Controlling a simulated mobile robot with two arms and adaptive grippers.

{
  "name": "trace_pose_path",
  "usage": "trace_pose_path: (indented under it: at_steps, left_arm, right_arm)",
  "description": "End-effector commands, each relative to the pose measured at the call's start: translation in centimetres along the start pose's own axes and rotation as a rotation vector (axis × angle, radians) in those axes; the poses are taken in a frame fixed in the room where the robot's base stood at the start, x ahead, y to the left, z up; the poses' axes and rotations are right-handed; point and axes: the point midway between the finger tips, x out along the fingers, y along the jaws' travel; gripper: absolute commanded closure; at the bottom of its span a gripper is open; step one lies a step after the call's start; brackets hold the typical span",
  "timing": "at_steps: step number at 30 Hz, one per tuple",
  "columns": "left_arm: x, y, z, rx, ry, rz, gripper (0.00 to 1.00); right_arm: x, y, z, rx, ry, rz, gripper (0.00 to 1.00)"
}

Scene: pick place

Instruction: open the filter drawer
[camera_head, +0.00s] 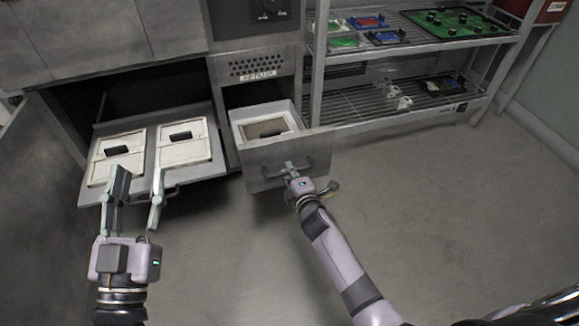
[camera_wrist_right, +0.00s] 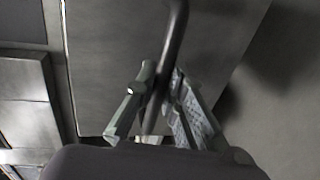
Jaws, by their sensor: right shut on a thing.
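The filter drawer (camera_head: 258,168) is the grey metal drawer at the centre of the head view, below a vented, labelled panel. It stands pulled out, with a white-framed filter (camera_head: 268,129) visible inside. My right gripper (camera_head: 289,172) is shut on the drawer's bar handle (camera_head: 306,166). In the right wrist view the dark handle (camera_wrist_right: 179,30) passes between the fingers of the right gripper (camera_wrist_right: 160,95). My left gripper (camera_head: 137,186) has its fingers spread apart and empty, in front of the wider left drawer.
The wider left drawer (camera_head: 190,179) is also out and holds two white filter panels (camera_head: 182,148) with black grips. A wire shelf rack (camera_head: 400,48) with coloured trays stands at the right. The floor (camera_head: 440,190) in front is clear.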

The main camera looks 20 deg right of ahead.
Motion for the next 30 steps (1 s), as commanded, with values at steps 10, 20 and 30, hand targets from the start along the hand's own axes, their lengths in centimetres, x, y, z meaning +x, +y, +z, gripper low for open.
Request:
trace_pose_path:
  at_steps: [10,20,30]
  left_arm:
    - [-0.03,-0.07,0.48,0.001,-0.026,-0.001,0.60]
    - [-0.03,-0.07,0.48,0.001,-0.025,-0.002,0.60]
    - [-0.02,-0.06,0.46,0.001,-0.024,-0.001,0.60]
  right_arm:
    - [-0.21,0.01,0.02,0.000,0.000,0.001,1.00]
    - [-0.20,0.01,0.02,0.000,0.000,0.001,0.78]
    - [-0.19,0.01,0.01,0.000,0.000,0.001,0.69]
